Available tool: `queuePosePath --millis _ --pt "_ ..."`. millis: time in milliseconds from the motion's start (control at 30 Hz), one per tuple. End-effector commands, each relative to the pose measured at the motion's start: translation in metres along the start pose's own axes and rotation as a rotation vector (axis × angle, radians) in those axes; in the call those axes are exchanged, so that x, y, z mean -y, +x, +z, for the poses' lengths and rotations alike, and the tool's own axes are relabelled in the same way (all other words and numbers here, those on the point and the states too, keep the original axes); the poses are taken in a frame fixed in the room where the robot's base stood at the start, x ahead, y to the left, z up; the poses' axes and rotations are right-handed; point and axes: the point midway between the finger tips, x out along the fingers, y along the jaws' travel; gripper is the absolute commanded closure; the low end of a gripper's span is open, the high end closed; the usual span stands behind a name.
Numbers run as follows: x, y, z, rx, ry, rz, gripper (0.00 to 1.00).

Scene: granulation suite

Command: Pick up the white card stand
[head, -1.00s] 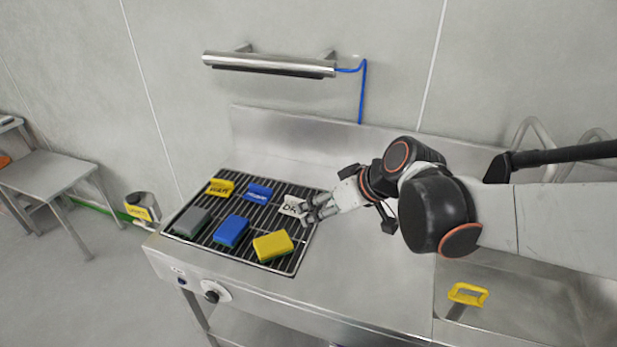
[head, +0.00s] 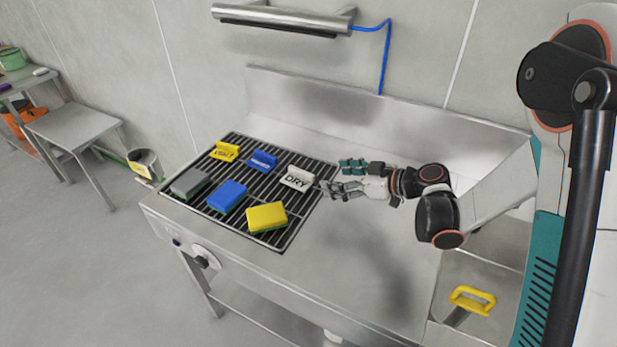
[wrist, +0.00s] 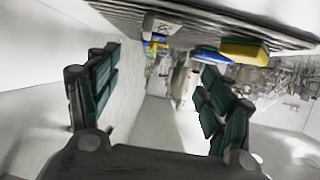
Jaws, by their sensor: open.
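The white card stand (head: 297,178), marked DRY, stands on the right part of the black slatted rack, behind the yellow sponge. It also shows in the wrist view (wrist: 155,27), beyond and between the finger pads near the top. My gripper (head: 335,178) is just to the right of the stand, with its fingers pointing left toward it. In the wrist view my gripper (wrist: 148,95) has its two fingers wide apart with nothing between them. Whether a fingertip touches the stand cannot be told from the head view.
The rack (head: 262,153) also holds a yellow card stand (head: 225,152), a blue card stand (head: 262,161), and grey (head: 190,183), blue (head: 227,196) and yellow (head: 267,217) sponges. A steel backsplash (head: 330,105) rises behind. The steel counter (head: 330,250) front right is clear.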

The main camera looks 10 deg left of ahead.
Motion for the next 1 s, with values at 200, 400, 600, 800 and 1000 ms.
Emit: queuePosePath --millis 200,400,600,800,1000 --pt "0.001 0.035 0.002 -0.001 -0.002 -0.004 0.27" --pt "0.000 0.070 0.002 -0.001 -0.001 -0.003 0.27" --pt "0.000 0.084 0.001 0.000 -0.001 -0.001 0.27" --pt "-0.002 0.098 0.004 0.000 -0.001 -0.001 0.27" --pt "-0.004 0.127 0.006 0.001 -0.001 -0.002 0.27"
